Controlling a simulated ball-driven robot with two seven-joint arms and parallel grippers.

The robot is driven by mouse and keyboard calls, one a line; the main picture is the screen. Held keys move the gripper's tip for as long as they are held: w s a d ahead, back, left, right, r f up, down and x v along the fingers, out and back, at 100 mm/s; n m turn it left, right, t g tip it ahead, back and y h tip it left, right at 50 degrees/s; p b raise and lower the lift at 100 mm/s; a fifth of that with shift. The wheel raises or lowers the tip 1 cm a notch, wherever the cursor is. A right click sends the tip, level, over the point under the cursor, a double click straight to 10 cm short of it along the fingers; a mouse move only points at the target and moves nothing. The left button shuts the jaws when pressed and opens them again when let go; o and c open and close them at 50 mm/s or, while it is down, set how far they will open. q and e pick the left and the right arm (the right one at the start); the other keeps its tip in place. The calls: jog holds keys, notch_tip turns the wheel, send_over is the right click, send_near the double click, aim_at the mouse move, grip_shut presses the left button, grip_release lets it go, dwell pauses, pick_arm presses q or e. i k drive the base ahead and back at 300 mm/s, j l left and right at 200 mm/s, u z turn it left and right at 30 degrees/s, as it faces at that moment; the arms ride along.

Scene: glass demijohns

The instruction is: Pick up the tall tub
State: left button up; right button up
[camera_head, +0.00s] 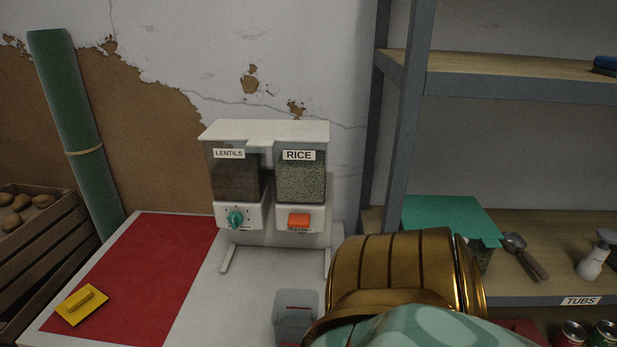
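A clear, pale tub (296,312) stands at the front of the white table, in front of the dispenser. No gripper shows in this view. A gold and teal part of my own arm fills the bottom right and hides what lies behind it.
A lentils and rice dispenser (268,182) stands at the table's back. On the shelf labelled TUBS (580,301) are a teal flat piece (450,218), a scoop (523,256) and a spray bottle (594,262).

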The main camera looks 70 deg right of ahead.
aim_at(294, 310)
jog(key=z, duration=0.4)
jog(key=l+z, duration=0.1)
jog(key=z, duration=0.7)
jog(key=l+z, duration=0.1)
jog(key=z, duration=0.7)
jog(key=i+l, duration=0.05)
